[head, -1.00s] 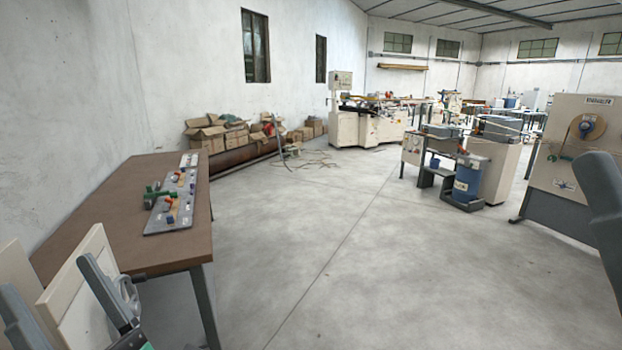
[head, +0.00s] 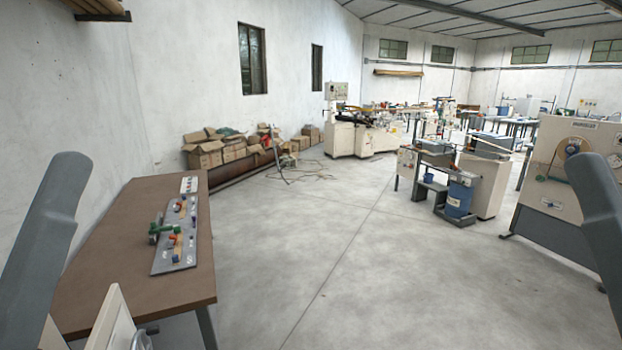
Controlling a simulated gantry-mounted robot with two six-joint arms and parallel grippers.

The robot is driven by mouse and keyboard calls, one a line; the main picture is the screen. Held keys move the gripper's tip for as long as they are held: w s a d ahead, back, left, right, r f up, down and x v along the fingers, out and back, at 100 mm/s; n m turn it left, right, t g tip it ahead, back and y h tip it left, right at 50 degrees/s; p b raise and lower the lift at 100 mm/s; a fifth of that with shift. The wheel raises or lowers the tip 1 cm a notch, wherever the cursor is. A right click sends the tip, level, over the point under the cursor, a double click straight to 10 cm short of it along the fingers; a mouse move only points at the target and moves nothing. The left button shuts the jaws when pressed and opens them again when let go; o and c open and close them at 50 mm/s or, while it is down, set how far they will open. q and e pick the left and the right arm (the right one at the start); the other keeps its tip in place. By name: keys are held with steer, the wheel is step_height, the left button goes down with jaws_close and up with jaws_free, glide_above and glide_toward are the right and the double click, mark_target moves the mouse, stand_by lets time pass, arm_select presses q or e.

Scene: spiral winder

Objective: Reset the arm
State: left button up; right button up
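My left arm (head: 45,235) rises along the left edge of the head view as a grey link. My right arm (head: 598,205) shows as a matching grey link at the right edge. Neither arm's fingertips can be made out in the picture, so what the grippers hold is hidden. Both visible links stand raised and tilted, well apart from each other. Neither visibly holds or touches anything.
A brown table (head: 110,285) stands at the left with a grey board (head: 172,258) of small coloured parts on it. A pale panel (head: 112,322) is at the bottom left. A beige winder (head: 560,200) stands at the right. The middle floor (head: 350,270) is clear.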

step_height(320, 180, up, 28)
steer(key=f+p, duration=0.1)
steer(key=p, duration=2.3)
step_height(320, 180, down, 58)
steer(key=b, duration=5.8)
steer(key=shift+r, duration=0.25)
